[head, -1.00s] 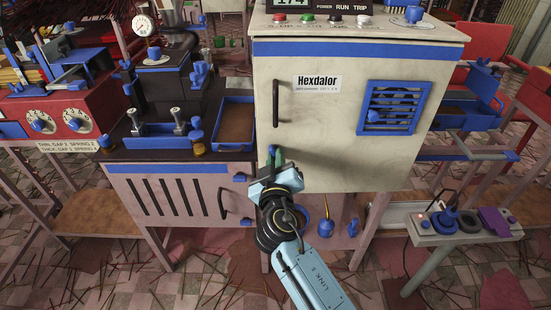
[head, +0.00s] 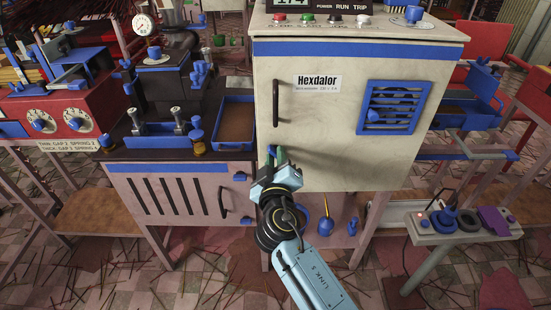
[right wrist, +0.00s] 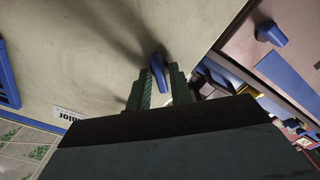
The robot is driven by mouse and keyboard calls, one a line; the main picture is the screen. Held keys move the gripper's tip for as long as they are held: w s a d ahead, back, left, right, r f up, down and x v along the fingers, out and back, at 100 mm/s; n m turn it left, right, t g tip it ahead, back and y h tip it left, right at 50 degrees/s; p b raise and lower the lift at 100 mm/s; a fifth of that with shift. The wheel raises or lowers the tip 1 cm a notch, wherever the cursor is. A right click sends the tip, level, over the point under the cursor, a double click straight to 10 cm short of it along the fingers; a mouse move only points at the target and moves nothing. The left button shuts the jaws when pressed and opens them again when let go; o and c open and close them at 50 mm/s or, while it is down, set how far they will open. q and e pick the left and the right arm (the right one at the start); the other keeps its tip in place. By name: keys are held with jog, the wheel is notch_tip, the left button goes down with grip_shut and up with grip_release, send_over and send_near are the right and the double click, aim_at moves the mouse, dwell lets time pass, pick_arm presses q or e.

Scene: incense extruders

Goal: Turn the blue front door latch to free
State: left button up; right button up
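The blue front door latch (right wrist: 158,76) is a small tapered knob on the cream cabinet door, seen in the right wrist view. My right gripper (right wrist: 160,86) has its dark green ribbed fingers close on either side of it, and they look shut on it. In the head view the right gripper (head: 275,156) is at the door's lower left edge. There its fingers mostly hide the latch, so its exact angle is hard to read. The cream cabinet door (head: 325,150) appears closed. My left gripper is in neither view.
A similar blue latch (head: 240,176) and a dark handle (head: 223,204) are on the lower cabinet. A long dark handle (head: 276,103) stands on the cream door above my gripper. A blue tray (head: 236,112) lies left, and a small stand (head: 465,236) is at right.

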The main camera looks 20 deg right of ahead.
jog(key=shift+o, duration=1)
jog(key=v, duration=1.3)
jog(key=shift+s, duration=0.2)
